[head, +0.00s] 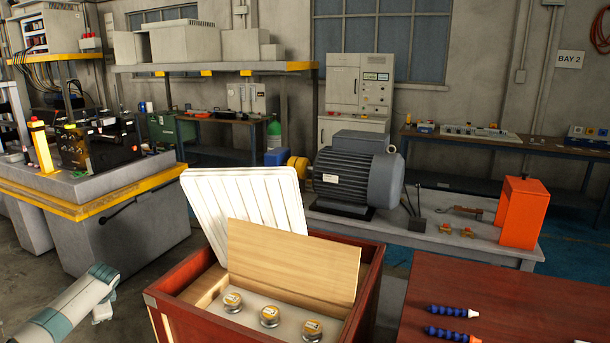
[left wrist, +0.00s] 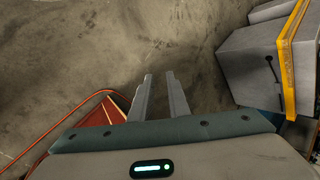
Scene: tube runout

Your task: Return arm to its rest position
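My left arm (head: 70,308) comes in at the lower left of the head view, over the floor and left of the red crate. Its fingers are not clear there. In the left wrist view my left gripper (left wrist: 160,76) has its two fingers apart with bare floor showing between them. It is empty. My right arm and gripper are in neither view.
The red crate (head: 180,327) holds jars with yellow-labelled lids (head: 269,317), a wooden board (head: 290,262) and a white ribbed panel (head: 245,200). A red table (head: 420,290) with blue tubes (head: 453,311) stands to its right. A yellow-edged bench (head: 100,205) stands left.

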